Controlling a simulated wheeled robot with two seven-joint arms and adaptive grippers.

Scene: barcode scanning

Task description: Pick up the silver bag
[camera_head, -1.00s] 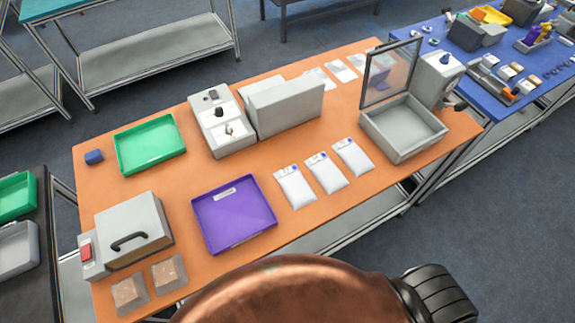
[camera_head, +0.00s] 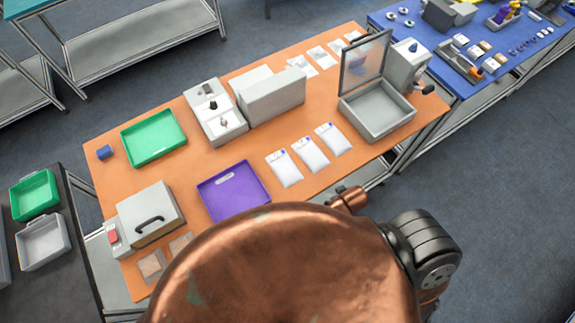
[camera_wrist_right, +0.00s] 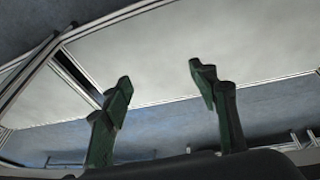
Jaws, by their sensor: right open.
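Several pale silver-white bags lie flat on the orange table (camera_head: 235,150). Three lie in a row near the front edge: a left one (camera_head: 284,169), a middle one (camera_head: 310,155) and a right one (camera_head: 333,140). More pale bags (camera_head: 321,57) lie at the back. I cannot tell from the picture which one is the named silver bag. My right gripper (camera_wrist_right: 160,85) shows in the right wrist view with its two green fingers apart and nothing between them. It faces a pale shelf surface, and no bag shows there. My left gripper is not in view.
A purple tray (camera_head: 233,192) lies left of the front bags. An open grey box (camera_head: 377,115) with a raised lid stands to their right. A green tray (camera_head: 153,138), a grey handled box (camera_head: 150,215) and grey devices (camera_head: 270,98) also occupy the table.

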